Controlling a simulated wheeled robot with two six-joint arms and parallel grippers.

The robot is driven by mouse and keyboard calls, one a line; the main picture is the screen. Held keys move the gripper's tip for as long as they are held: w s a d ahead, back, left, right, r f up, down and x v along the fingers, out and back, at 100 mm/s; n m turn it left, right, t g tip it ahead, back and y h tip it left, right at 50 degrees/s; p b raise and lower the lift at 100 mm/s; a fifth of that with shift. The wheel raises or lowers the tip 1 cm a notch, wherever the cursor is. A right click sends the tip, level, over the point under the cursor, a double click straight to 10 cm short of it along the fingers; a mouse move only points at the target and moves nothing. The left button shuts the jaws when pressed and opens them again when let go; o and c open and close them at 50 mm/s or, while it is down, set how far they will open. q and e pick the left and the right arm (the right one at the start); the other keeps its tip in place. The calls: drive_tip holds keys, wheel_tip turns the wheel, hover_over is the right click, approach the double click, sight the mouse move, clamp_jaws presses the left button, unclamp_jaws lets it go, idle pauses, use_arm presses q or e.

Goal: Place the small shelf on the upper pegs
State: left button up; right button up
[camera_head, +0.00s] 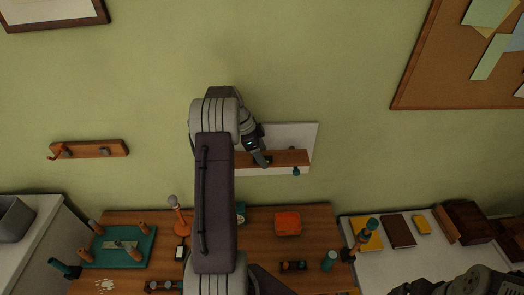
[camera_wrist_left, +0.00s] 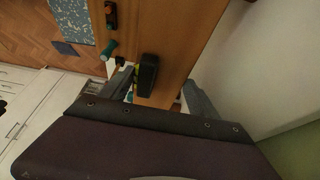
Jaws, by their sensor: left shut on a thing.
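The small shelf (camera_head: 288,158) is a brown wooden plank, held roughly level in front of a white board (camera_head: 297,133) on the green wall. My left gripper (camera_head: 262,160) is shut on its left part. A teal peg (camera_head: 296,171) shows just under the plank's right part. The upper pegs are hidden, and I cannot tell whether the shelf touches any peg. My right gripper (camera_head: 415,286) is partly in view; its fingertips are unclear.
A wooden table (camera_head: 262,233) below holds an orange box (camera_head: 288,223), a teal pegged tray (camera_head: 150,243) and small parts. A wooden hook rail (camera_head: 105,149) hangs at left. A white counter (camera_head: 433,245) at right carries books. A cork board (camera_head: 440,85) hangs upper right.

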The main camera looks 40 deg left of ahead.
use_arm(q)
drive_tip(key=shift+w+a+f, duration=0.15)
drive_tip(key=shift+w+f, duration=0.1)
drive_tip(key=shift+w, duration=0.1)
drive_tip(key=o, duration=1.7)
drive_tip(key=shift+c, duration=0.2)
drive_tip(key=shift+o, duration=0.5)
drive_tip(key=shift+s, duration=0.1)
drive_tip(key=shift+s+r, duration=0.2)
drive_tip(key=p+v, duration=0.7)
drive_tip(key=v, duration=0.4)
drive_tip(key=shift+r, duration=0.45)
